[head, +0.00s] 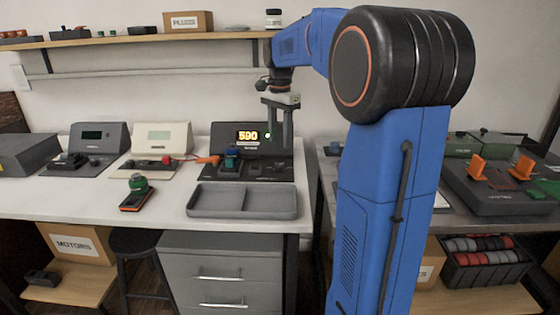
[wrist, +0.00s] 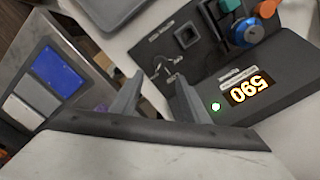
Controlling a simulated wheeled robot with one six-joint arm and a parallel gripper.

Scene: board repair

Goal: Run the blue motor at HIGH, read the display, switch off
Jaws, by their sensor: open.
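The blue motor (head: 231,158) stands in the black test station (head: 250,172), next to an orange part (head: 208,160). The motor (wrist: 243,32) also shows at the top of the wrist view. The station's lit display (head: 248,136) reads 590, and it shows rotated in the wrist view (wrist: 252,90). A small green-white lamp (wrist: 215,105) beside it is lit. A square black socket or switch (wrist: 187,38) and a small control with pale markings (wrist: 165,68) sit on the panel; its setting is unclear. My gripper (head: 280,147) is open and empty above the station's right part, its fingers (wrist: 155,83) near that control.
A grey tray (head: 243,212) lies in front of the station. A green-topped motor on a black and orange device (head: 137,198) lies left of it. A shelf (head: 150,39) runs above.

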